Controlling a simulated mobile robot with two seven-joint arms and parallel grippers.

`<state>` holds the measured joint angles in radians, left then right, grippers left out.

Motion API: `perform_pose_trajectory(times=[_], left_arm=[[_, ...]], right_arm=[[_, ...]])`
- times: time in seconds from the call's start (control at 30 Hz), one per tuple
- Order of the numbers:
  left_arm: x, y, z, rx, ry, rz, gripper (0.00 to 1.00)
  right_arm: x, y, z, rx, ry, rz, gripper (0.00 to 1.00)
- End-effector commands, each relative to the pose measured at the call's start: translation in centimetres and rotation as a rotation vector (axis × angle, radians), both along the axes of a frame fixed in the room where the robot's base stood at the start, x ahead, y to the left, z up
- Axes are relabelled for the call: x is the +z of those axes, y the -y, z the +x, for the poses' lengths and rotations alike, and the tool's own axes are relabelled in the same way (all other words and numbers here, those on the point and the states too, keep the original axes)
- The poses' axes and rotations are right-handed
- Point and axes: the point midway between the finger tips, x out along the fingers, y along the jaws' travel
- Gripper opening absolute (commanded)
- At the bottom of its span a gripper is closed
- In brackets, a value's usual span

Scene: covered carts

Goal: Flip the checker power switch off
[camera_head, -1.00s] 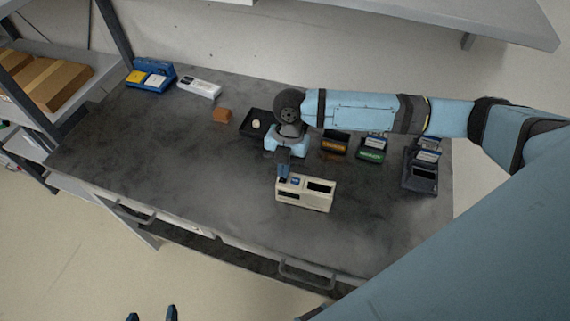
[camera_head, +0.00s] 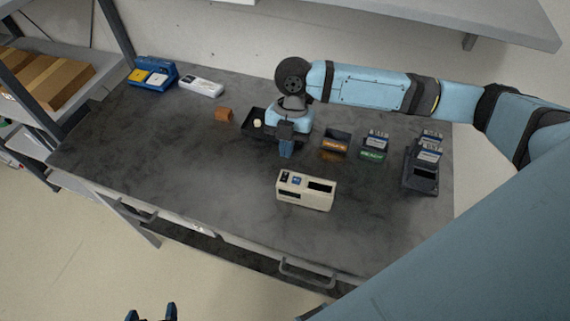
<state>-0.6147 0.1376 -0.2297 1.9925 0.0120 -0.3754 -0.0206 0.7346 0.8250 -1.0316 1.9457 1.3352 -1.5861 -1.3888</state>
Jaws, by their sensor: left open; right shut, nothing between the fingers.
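The checker, a beige box (camera_head: 291,194), stands on the dark worktop. Its top has a small dark switch (camera_head: 285,177) at the left end, a blue part beside it and a dark window at the right. I cannot tell which way the switch is set. My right gripper (camera_head: 287,153) is shut and empty, pointing down just behind the checker and apart from it. My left gripper (camera_head: 151,312) is open and empty at the bottom edge, in front of the worktop; only its fingertips show.
A brown block (camera_head: 224,114), a white device (camera_head: 201,87) and a blue charger (camera_head: 154,74) sit further left. The front-left worktop is clear.

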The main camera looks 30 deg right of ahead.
Motion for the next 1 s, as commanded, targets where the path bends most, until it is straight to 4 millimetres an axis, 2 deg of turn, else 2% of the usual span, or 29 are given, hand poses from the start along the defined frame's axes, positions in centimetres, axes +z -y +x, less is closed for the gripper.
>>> perform_pose_trajectory(times=[0.1, 0.2, 0.4, 1.0], left_arm=[[-0.4, 0.2, -0.1, -0.002, -0.003, -0.002, 0.85], [-0.6, 0.3, -0.1, -0.005, -0.004, -0.004, 0.85], [-0.7, 0.4, -0.1, -0.006, -0.004, -0.004, 0.85], [-0.6, 0.2, -0.1, -0.005, -0.001, -0.002, 0.85]], right_arm=[[2.6, 0.6, 0.7, -0.001, 0.004, 0.001, 0.0], [4.3, 1.0, 1.0, -0.001, 0.003, 0.001, 0.0], [6.4, 1.5, 1.5, -0.001, 0.0, -0.001, 0.0], [6.7, 1.5, 1.5, -0.001, -0.001, -0.001, 0.0]])
